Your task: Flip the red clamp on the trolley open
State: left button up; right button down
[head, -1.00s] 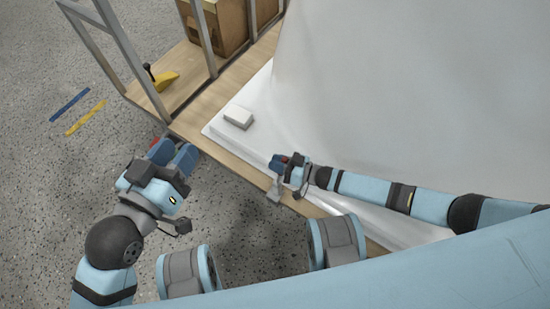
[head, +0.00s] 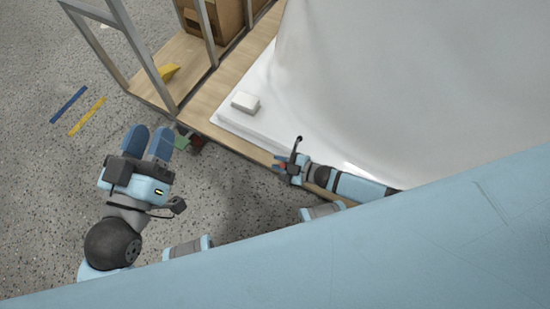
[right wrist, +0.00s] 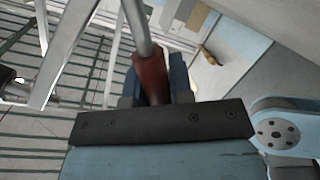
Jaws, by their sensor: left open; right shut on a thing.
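My right gripper (head: 282,167) is shut at the near edge of the wooden trolley (head: 235,145). In the right wrist view, a red handle (right wrist: 150,76) on a grey metal rod sits between its fingers. In the head view only a small red spot shows at that gripper, and the clamp's base is hard to make out. My left gripper (head: 147,143) is open and empty over the floor, left of the trolley corner. A dark red part (head: 197,139) and a green part (head: 183,129) show at that corner, apart from the left gripper.
A large white tub shell (head: 375,85) fills the trolley's right side, with a white block (head: 245,102) on its flange. A grey frame (head: 150,60), a cardboard box (head: 222,20) and a yellow wedge (head: 168,72) are at the back left. Floor at left is open.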

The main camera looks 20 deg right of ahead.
jog(key=shift+s+a+f+n+t+h, duration=0.3)
jog(key=shift+s+a+f+n+t, duration=0.25)
jog(key=shift+n, duration=0.45)
jog(key=shift+f, duration=0.1)
jog(key=c, duration=1)
grip_release()
jog(key=shift+g, duration=0.25)
